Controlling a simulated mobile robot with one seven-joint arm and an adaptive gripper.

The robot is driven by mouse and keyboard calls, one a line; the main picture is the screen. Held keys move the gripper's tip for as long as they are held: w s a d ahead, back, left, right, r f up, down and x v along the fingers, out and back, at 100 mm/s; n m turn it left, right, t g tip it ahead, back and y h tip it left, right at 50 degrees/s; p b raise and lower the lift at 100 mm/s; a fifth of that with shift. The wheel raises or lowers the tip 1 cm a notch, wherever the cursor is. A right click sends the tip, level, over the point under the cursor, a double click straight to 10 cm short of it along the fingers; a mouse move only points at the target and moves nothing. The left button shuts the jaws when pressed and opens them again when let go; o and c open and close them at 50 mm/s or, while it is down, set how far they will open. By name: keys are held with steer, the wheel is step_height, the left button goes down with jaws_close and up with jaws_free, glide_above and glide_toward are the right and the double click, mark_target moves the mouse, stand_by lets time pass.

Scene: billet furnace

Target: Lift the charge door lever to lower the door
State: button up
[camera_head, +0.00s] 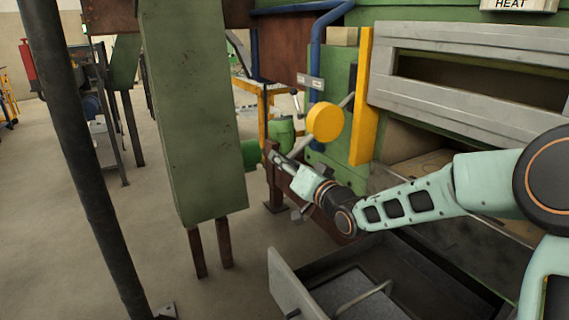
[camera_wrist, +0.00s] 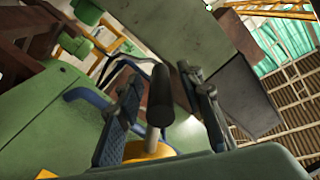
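The charge door lever shows in the wrist view as a black grip (camera_wrist: 161,92) on a pale metal rod, rising from a yellow hub (camera_wrist: 150,150). In the head view the round yellow hub (camera_head: 325,122) stands left of the furnace front, with a rod running down-left toward my gripper (camera_head: 277,160). The grip is hard to make out there. My gripper (camera_wrist: 163,78) is open, one finger on each side of the black grip, with visible gaps. A grey framed panel (camera_head: 450,42), seemingly the charge door, is at upper right, above a dark opening.
A green column (camera_head: 190,110) stands left of my gripper, and a dark post (camera_head: 80,150) is nearer. A yellow upright bar (camera_head: 362,95) and blue pipe (camera_head: 316,60) are close to the hub. An open grey drawer (camera_head: 290,285) lies below my arm.

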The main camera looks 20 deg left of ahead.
steer(key=shift+c, duration=0.6)
jaws_close()
steer(key=s+a+r+m+p, duration=0.2)
steer(key=r+m+p, duration=0.1)
steer(key=r+p, duration=0.5)
steer(key=s+a+r+m+p, duration=0.2)
steer(key=r+m+p, duration=0.2)
steer(key=r+p, duration=0.45)
steer(key=w+d+r+m+p, duration=0.2)
steer(key=r+p, duration=0.3)
steer(key=r, duration=0.3)
steer(key=w+d+r+m+p, duration=0.2)
steer(key=r+m+p, duration=0.3)
steer(key=r, duration=0.4)
steer(key=shift+w+r+p, duration=0.15)
steer(key=shift+r+p, duration=0.1)
steer(key=shift+p, duration=0.45)
